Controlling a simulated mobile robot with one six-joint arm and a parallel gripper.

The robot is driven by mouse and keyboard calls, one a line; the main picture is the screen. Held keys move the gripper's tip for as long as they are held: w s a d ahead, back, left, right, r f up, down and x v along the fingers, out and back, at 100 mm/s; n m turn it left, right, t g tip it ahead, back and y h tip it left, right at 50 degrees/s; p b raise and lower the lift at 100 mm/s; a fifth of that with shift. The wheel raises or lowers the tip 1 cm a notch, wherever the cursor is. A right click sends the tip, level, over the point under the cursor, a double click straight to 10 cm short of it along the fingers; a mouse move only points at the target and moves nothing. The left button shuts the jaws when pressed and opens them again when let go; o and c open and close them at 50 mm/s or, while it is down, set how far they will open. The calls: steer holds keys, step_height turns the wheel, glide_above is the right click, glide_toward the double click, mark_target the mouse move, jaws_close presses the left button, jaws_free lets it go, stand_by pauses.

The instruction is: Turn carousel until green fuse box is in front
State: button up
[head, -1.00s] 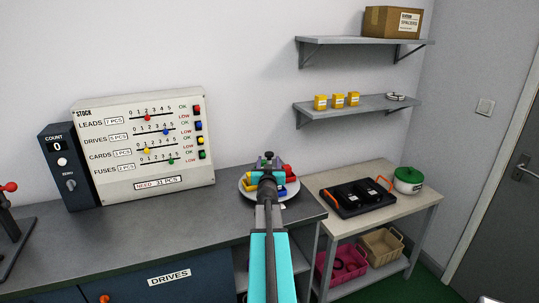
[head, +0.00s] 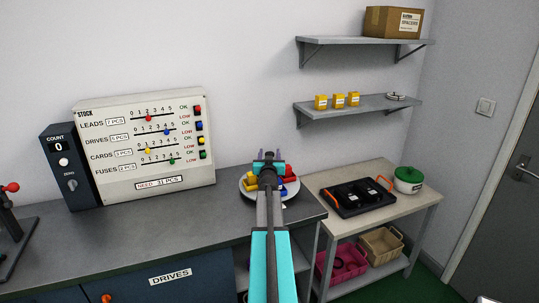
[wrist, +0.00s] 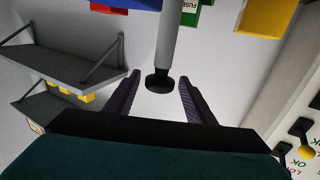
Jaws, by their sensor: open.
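The carousel (head: 291,196) is a round pale plate with coloured boxes, near the counter's right end. My arm covers its middle. In the wrist view, which looks inverted, a grey post ends in a black knob (wrist: 159,84). My gripper (head: 269,153) is open, and in the wrist view its dark fingers (wrist: 159,76) stand apart on either side of the knob without visibly gripping it. The green fuse box (wrist: 189,14), with a partly cut-off FUSE label, shows beside the post.
A stock board (head: 145,150) and a count box (head: 68,165) stand on the counter to the left.

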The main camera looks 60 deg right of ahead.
steer(key=shift+d, duration=0.1)
jaws_close()
steer(key=shift+w+f, duration=0.1)
steer(key=b, duration=0.3)
steer(key=shift+w+d, duration=0.1)
steer(key=shift+w, duration=0.1)
stand_by(0.3)
steer(key=b, duration=0.3)
steer(key=shift+d+t, duration=0.2)
steer(key=shift+t, duration=0.2)
steer(key=shift+d+b, duration=0.2)
steer(key=shift+b, duration=0.9)
